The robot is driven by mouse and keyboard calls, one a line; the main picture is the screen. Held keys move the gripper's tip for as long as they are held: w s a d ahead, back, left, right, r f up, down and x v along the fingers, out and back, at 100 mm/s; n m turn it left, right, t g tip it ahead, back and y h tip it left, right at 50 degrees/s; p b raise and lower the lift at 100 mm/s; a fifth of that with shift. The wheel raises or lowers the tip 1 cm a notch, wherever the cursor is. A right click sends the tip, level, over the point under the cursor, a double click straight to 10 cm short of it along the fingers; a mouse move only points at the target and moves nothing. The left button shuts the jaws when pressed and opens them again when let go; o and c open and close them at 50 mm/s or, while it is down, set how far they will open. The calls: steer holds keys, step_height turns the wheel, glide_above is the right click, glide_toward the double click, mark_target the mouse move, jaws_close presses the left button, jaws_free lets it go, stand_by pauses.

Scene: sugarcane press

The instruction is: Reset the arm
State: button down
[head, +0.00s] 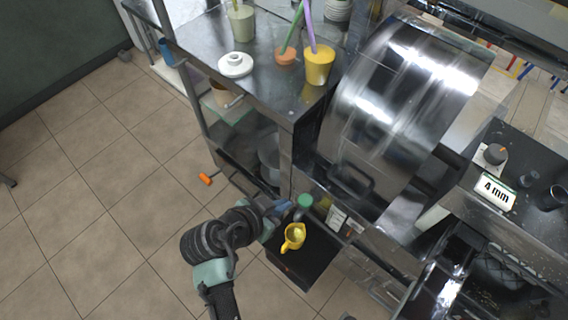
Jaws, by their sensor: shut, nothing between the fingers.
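My arm reaches up from the bottom of the head view. My gripper (283,208) is at its end, left of the green round knob (305,201) on the front of the press and above and left of the yellow cup (293,236). The gripper is shut and holds nothing. The yellow cup sits over a dark tray (290,266) at the press front. Whether my fingertips touch the press front cannot be told.
The metal press drum (405,95) fills the upper right. A steel counter (222,40) holds a yellow cup (319,65) and a white lid (235,65). Tiled floor (100,200) at left is clear.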

steer(key=w+r+n+t+y, duration=0.1)
steer(key=w+r+t, duration=0.25)
steer(key=r, duration=0.85)
steer(key=w+r+n+t+y, duration=0.1)
steer(key=w+r+t+y, duration=0.3)
steer(key=r, duration=0.7)
steer(key=w+r+n+t+h, duration=0.1)
steer(key=w+r+t, duration=0.3)
steer(key=r, duration=0.8)
steer(key=s+d+r+n+t, duration=0.1)
steer(key=s+r, duration=0.3)
steer(key=r, duration=0.6)
steer(key=s+d+r+n+t+y, duration=0.1)
steer(key=s+r+t, duration=0.3)
steer(key=r, duration=0.6)
steer(key=s+d+r+n+t, duration=0.1)
steer(key=s+r+n+t, duration=0.1)
steer(key=s+r, duration=0.4)
step_height(320, 180, up, 4)
steer(key=shift+d+t+p, duration=0.15)
steer(key=shift+t+p, duration=0.15)
steer(key=shift+t, duration=0.45)
steer(key=shift+w, duration=0.1)
